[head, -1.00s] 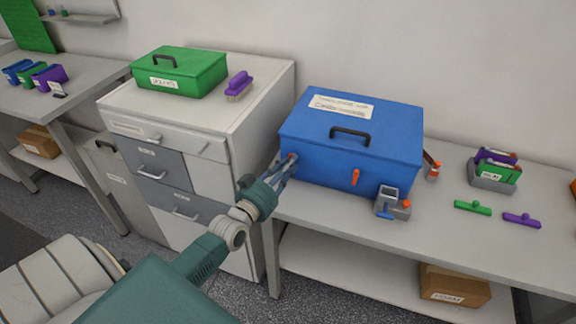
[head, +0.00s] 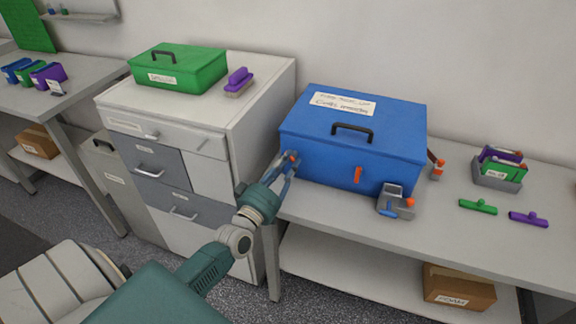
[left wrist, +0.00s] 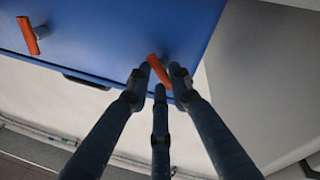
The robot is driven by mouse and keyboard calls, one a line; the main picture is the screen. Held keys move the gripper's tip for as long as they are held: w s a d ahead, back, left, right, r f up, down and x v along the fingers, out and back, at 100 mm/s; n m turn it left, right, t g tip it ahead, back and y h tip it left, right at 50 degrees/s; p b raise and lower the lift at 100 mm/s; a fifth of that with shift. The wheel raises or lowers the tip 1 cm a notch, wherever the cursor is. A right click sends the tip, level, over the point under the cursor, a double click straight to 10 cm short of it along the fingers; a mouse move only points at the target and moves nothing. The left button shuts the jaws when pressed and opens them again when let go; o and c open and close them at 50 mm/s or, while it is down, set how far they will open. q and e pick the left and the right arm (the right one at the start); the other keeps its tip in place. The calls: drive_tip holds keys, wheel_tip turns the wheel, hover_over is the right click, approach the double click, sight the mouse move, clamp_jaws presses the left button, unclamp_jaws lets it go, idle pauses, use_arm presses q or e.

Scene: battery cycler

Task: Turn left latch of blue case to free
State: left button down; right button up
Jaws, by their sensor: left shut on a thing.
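The blue case (head: 330,150) stands closed on the bench, its black handle (head: 352,130) on the lid. Its left latch (head: 293,158) is an orange lever at the left of the front face, partly hidden by my fingers. It also shows tilted in the left wrist view (left wrist: 157,68). My left gripper (head: 289,163) is shut on this latch, with its fingers on either side of it in the left wrist view (left wrist: 160,78). The other orange latch (head: 358,175) stands about upright on the front. It shows in the left wrist view too (left wrist: 28,36). My right gripper is out of view.
A small grey fixture (head: 395,203) stands close in front of the case at the right. A green tool (head: 478,207) and a purple tool (head: 528,218) lie farther right. The drawer cabinet (head: 240,125) stands close on the left.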

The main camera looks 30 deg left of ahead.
use_arm(q)
drive_tip(key=shift+f+n+y+b, duration=0.1)
drive_tip(key=shift+n+y+b, duration=0.5)
drive_tip(key=shift+n, duration=2.1)
drive_tip(key=shift+n+y+b, duration=0.4)
drive_tip(key=shift+n+y, duration=0.4)
drive_tip(key=shift+n, duration=1.9)
drive_tip(key=c, duration=1.6)
unclamp_jaws()
drive_tip(key=shift+c, duration=0.2)
